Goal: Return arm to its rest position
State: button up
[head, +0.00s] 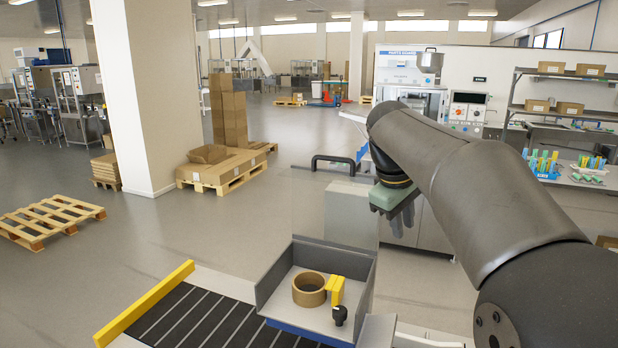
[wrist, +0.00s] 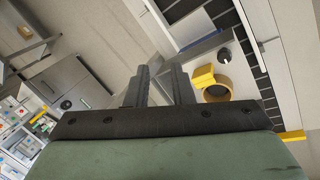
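My arm reaches across the right of the head view, and my gripper (head: 402,222) hangs at its end, pointing down. In the wrist view the two dark fingers of my gripper (wrist: 160,72) stand apart with a gap between them. Nothing shows between the fingers. The gripper is in the air, above and behind a grey tray as seen in the head view.
A grey open tray (head: 283,282) holds a brown tape roll (head: 309,289) and a yellow tape dispenser (head: 336,290). A black roller conveyor (head: 190,318) with a yellow end bar (head: 143,303) lies left of it. A grey cabinet (head: 350,212) stands behind the tray.

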jog(key=s+a+f+m+g+y+b, duration=0.1)
jog(key=s+a+f+m+y, duration=0.2)
jog(key=s+f, duration=2.1)
jog(key=s+m, duration=0.4)
jog(key=shift+m+g+b, duration=0.3)
jog(key=shift+b, duration=0.1)
